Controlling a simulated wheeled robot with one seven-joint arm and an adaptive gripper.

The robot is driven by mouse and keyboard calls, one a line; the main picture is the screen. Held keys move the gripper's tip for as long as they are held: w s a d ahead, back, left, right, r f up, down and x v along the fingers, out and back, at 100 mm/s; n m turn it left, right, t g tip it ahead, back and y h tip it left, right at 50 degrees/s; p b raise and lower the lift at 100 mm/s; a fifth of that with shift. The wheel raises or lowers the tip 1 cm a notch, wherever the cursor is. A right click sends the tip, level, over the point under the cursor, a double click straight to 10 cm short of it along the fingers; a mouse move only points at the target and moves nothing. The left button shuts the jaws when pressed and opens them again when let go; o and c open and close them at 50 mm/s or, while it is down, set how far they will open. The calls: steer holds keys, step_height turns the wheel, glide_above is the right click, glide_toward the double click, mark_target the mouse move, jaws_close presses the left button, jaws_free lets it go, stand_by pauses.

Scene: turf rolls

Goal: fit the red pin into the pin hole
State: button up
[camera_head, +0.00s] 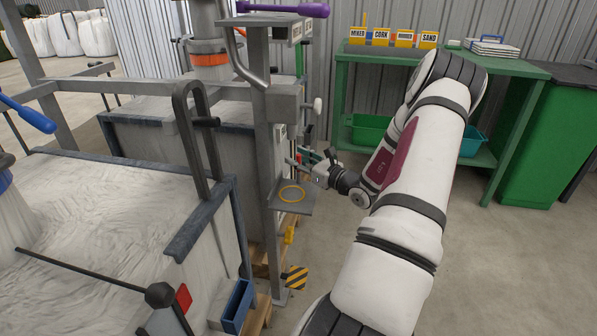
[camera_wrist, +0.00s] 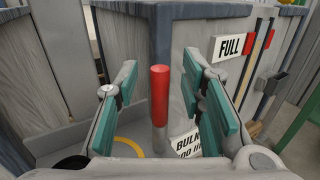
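The red pin (camera_wrist: 159,95) shows in the middle of the wrist view, upright, with a red upper part and a grey metal lower part. My gripper (camera_wrist: 160,68) is open, with one teal-padded finger on each side of the pin. I see gaps between the pads and the pin. In the head view my gripper (camera_head: 303,164) is just above a small grey shelf (camera_head: 303,205) with a yellow ring on it. I cannot clearly pick out the pin in the head view. I cannot identify the pin hole in either view.
A grey steel post (camera_head: 264,150) stands left of my gripper, close by. Large grey-walled bins (camera_head: 218,235) fill the left side. A green bench (camera_head: 350,95) with labelled boxes stands at the back. A FULL sign (camera_wrist: 232,46) hangs at the right in the wrist view.

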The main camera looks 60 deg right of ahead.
jaws_close()
steer(key=shift+r, duration=0.15)
